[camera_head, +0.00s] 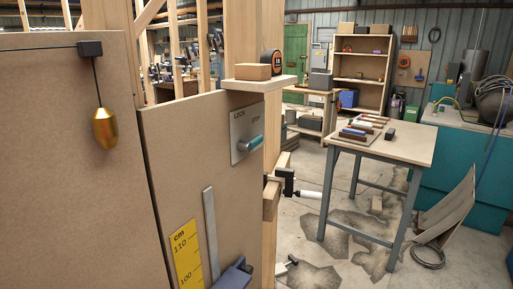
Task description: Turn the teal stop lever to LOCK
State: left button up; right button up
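The teal stop lever (250,143) sits on a light grey metal plate (242,124) fixed to the upright brown board, right of the picture's middle-left. The plate carries the word LOCK at its upper left and a second, smaller word to the right that I cannot read surely. The lever lies tilted, its right end higher, pointing to the right and away from the word LOCK. Neither of my grippers shows in the head view, and nothing touches the lever.
A small shelf (258,84) with a wooden block (253,72) and tape measure juts out just above the plate. A brass plumb bob (106,128) hangs at left. A yellow scale (187,255), metal strip and blue block are below. Clamps (285,182) stick out at right.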

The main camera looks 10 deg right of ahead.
aim_at(242, 145)
jog(key=i+l+z, duration=0.1)
jog(key=i+l, duration=0.2)
jog(key=l, duration=0.2)
jog(key=i+l, duration=0.35)
jog(key=i+l+z, duration=0.15)
jog(key=i+l, duration=0.2)
jog(key=l, duration=0.25)
